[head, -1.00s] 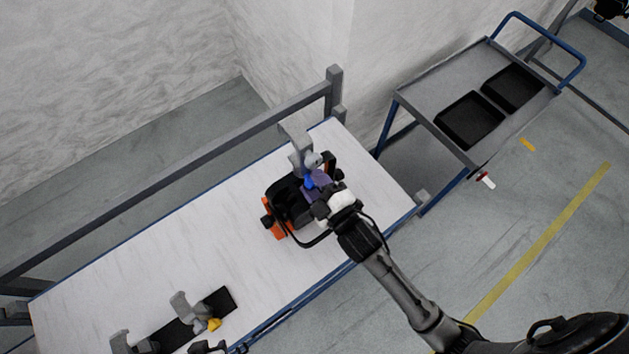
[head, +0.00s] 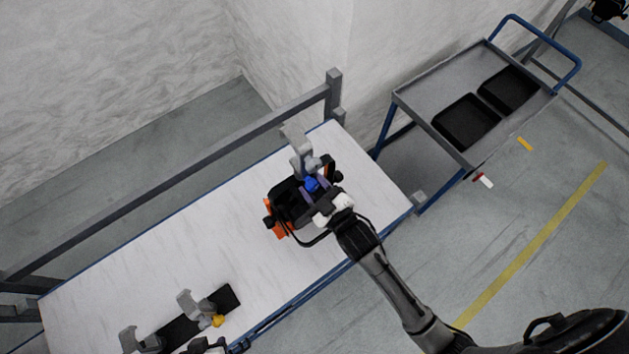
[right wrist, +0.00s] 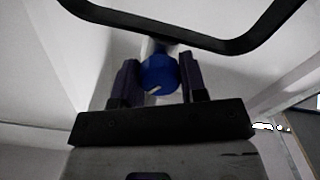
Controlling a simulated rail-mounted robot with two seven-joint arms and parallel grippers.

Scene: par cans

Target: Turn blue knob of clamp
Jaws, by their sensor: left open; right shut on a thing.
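The blue knob (head: 312,184) is on the grey clamp (head: 301,154) at the back of a black par can (head: 289,199) lying on the white table. In the right wrist view the round knob (right wrist: 158,75) has a white mark and sits between two purple fingers. My right gripper (head: 315,188) is shut on the knob, one finger at each side. My left gripper (head: 222,345) seems to show only as dark parts at the bottom edge, open and away from the par can; most of it is out of view.
A grey rail (head: 180,173) runs along the back edge. The white table (head: 150,270) is clear in between. A trolley (head: 425,95) with black trays stands at right.

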